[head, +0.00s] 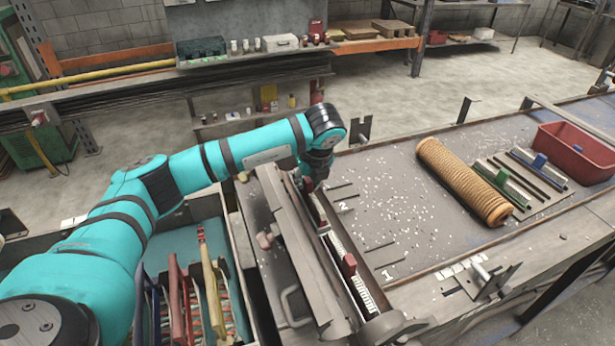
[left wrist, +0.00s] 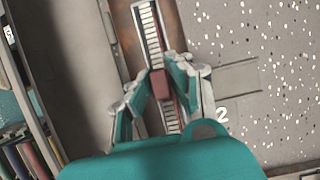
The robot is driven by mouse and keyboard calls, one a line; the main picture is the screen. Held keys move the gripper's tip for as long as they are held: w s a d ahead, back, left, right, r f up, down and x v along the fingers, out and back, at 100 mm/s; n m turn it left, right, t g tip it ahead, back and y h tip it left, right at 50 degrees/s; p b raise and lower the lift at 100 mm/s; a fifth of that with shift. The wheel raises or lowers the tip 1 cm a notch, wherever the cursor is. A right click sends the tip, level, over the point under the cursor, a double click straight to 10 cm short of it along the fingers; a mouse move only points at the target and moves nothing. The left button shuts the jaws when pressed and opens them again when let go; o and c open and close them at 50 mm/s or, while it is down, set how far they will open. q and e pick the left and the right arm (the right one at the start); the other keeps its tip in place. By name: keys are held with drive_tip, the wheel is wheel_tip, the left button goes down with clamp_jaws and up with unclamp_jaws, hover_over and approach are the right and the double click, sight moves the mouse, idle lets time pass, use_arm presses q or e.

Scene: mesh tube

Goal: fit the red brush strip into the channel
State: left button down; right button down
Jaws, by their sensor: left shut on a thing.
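My left gripper (head: 312,182) points down over the far part of a long, narrow metal channel (head: 322,222). In the left wrist view, its fingers (left wrist: 160,84) are shut on a small red block (left wrist: 159,86), which sits over a pale strip with tick marks (left wrist: 150,30). A thin dark red edge runs beside the block. It may be the red brush strip, but I cannot tell how it sits in the channel. Another red block (head: 349,264) is on the nearer part of the channel. My right gripper is not in view.
A bin with coloured strips (head: 212,290) stands at the left, below my arm. The speckled bench top (head: 390,195) between is mostly clear.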

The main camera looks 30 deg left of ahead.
sight(314, 204)
use_arm(q)
drive_tip(key=shift+s+d+f, duration=0.1)
drive_tip(key=shift+s+f, duration=0.15)
drive_tip(key=shift+f, duration=0.15)
drive_tip(key=c, duration=1.6)
unclamp_jaws()
drive_tip(key=shift+f, duration=0.1)
drive_tip(key=o, duration=0.4)
drive_tip(key=shift+w, duration=0.2)
drive_tip(key=b+v, duration=0.3)
drive_tip(key=v, duration=0.9)
drive_tip(key=shift+r, duration=0.2)
drive_tip(key=shift+f, duration=0.1)
